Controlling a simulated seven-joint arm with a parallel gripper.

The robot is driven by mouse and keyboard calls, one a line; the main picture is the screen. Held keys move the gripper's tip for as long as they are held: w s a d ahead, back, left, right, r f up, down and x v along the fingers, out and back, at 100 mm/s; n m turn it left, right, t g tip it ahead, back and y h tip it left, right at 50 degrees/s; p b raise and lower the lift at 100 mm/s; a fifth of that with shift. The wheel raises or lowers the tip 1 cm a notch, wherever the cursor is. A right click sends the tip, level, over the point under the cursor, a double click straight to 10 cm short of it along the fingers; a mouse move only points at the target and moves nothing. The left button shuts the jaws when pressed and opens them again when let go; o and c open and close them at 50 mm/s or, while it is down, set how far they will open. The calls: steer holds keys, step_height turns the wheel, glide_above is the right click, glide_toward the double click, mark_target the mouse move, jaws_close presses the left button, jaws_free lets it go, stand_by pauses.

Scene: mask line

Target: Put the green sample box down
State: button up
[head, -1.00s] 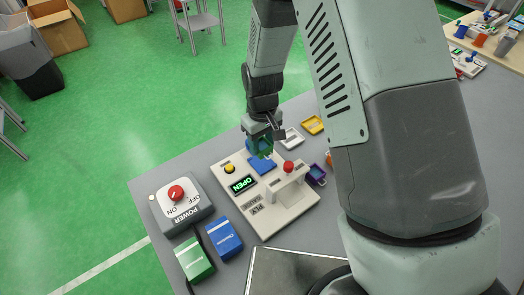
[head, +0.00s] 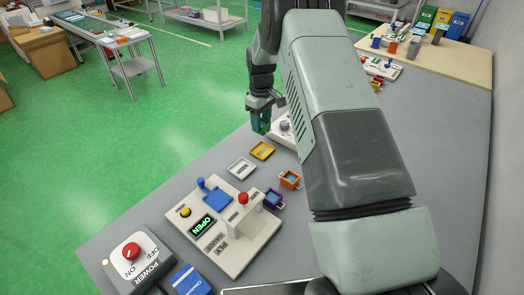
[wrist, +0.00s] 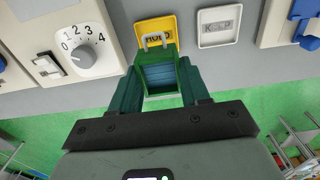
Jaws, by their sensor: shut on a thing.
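My gripper (head: 261,118) is shut on the green sample box (wrist: 160,80), an open-topped box with a blue inside and a pale handle. In the wrist view the box sits between the two dark green fingers. In the head view my gripper is beyond the yellow tray (head: 262,150), near the table's far left edge, and the box is only partly visible. The yellow tray (wrist: 156,29) lies just past the box in the wrist view. A white tray (wrist: 228,27) lies beside it, also seen in the head view (head: 241,168). Their lettering is hard to read.
A dial device (wrist: 85,45) stands close by, partly behind my arm in the head view. The gauge machine (head: 226,225) reads OPEN. Purple (head: 273,198) and orange (head: 290,180) boxes stand near it. A power switch (head: 134,258) and a blue box (head: 190,282) are at the front.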

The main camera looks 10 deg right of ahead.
steer(key=f, duration=1)
steer(key=shift+w+d, duration=0.15)
steer(key=shift+d, duration=0.05)
steer(key=shift+f, duration=0.1)
steer(key=o, duration=1.1)
steer(key=shift+o, duration=0.2)
